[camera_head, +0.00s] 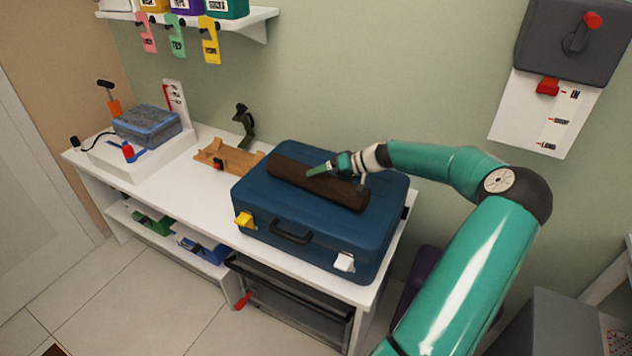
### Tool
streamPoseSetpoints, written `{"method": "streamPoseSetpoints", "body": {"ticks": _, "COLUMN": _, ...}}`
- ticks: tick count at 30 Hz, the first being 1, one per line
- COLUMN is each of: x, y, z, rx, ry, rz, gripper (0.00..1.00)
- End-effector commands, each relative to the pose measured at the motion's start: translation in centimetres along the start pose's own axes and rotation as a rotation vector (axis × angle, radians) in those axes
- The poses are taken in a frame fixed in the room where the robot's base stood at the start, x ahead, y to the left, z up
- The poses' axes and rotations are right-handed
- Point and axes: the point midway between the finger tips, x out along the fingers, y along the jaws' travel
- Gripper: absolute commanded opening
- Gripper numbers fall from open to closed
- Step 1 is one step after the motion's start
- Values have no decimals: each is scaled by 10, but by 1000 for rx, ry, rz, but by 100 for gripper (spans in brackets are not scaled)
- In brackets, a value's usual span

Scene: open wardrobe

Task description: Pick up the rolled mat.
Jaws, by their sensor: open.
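The rolled mat (345,193) is a dark brown roll lying on top of a closed blue suitcase (250,197) on the white bench. My gripper (318,169) is at the end of my teal arm, over the middle of the roll. Its teal fingers point left along the roll's upper side. The gripper is open. I cannot tell from this view whether the fingers touch the roll or hover just above it, and the far finger is hard to make out.
The suitcase has a black handle (291,232), a yellow latch (243,219) and a white latch (344,262). A wooden stand (232,158) is left of it. A scale-like device (140,140) stands farther left. A shelf with hanging tags (258,22) and a grey switch box (560,40) are on the wall.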

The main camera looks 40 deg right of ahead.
Motion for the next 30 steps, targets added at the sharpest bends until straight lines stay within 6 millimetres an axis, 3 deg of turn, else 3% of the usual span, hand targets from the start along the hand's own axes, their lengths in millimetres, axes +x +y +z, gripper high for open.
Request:
{"method": "streamPoseSetpoints", "body": {"ticks": 4, "x": -1, "y": 0, "z": 0, "rx": 0, "ry": 1, "rz": 1, "gripper": 78}}
{"method": "streamPoseSetpoints", "body": {"ticks": 10, "x": -1, "y": 0, "z": 0, "rx": 0, "ry": 1, "rz": 1, "gripper": 38}}
{"method": "streamPoseSetpoints", "body": {"ticks": 23, "x": -7, "y": -7, "z": -6, "rx": -2, "ry": 1, "rz": 1, "gripper": 38}}
{"method": "streamPoseSetpoints", "body": {"ticks": 28, "x": -19, "y": -23, "z": -18, "rx": -4, "ry": 1, "rz": 4, "gripper": 38}}
{"method": "streamPoseSetpoints", "body": {"ticks": 30, "x": -16, "y": -39, "z": -23, "rx": -4, "ry": 0, "rz": 2, "gripper": 38}}
